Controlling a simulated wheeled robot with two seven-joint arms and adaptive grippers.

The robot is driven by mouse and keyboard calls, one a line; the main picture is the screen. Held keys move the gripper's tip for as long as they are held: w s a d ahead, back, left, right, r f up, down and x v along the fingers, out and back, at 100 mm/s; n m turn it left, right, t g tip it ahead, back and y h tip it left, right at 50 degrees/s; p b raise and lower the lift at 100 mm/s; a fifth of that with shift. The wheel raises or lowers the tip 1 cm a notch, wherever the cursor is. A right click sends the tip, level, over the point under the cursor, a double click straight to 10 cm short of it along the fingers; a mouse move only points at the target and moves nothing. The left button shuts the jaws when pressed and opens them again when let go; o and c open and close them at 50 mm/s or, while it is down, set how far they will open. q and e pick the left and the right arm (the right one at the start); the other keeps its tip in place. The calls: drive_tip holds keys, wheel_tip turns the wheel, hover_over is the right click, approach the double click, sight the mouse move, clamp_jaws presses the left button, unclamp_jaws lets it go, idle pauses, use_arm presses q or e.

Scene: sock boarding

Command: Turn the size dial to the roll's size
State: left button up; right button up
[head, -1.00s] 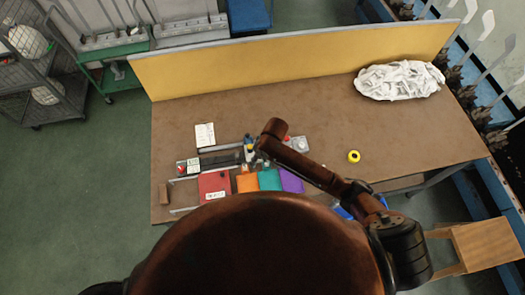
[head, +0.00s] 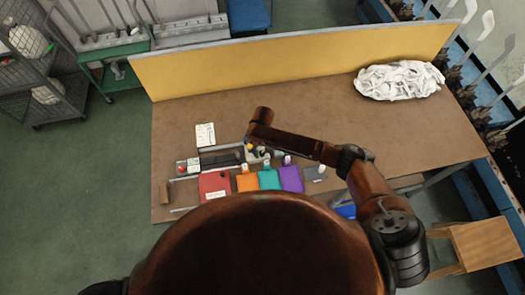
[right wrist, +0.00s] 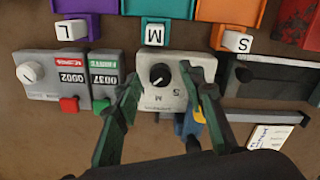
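The size dial is a black knob on a light grey box (right wrist: 168,95) with S and M markings, in the right wrist view. Which way its pointer faces is too small to tell. My right gripper (right wrist: 160,76) is open, with one green finger on each side of the knob; contact is unclear. In the head view the right gripper (head: 263,153) is small and partly covered by its arm, over the row of devices. The yellow roll is not visible now, and its size cannot be read. My left gripper is not in view.
Purple (right wrist: 75,20), teal (right wrist: 163,14) and orange (right wrist: 233,14) bins marked L, M and S line the dial box. A counter box with a white knob (right wrist: 30,73) stands beside it. A blue and yellow object (right wrist: 190,125) lies close to one finger. A white bundle (head: 398,80) lies far right.

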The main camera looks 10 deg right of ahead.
drive_tip(key=shift+f, duration=0.35)
drive_tip(key=shift+c, duration=0.4)
clamp_jaws()
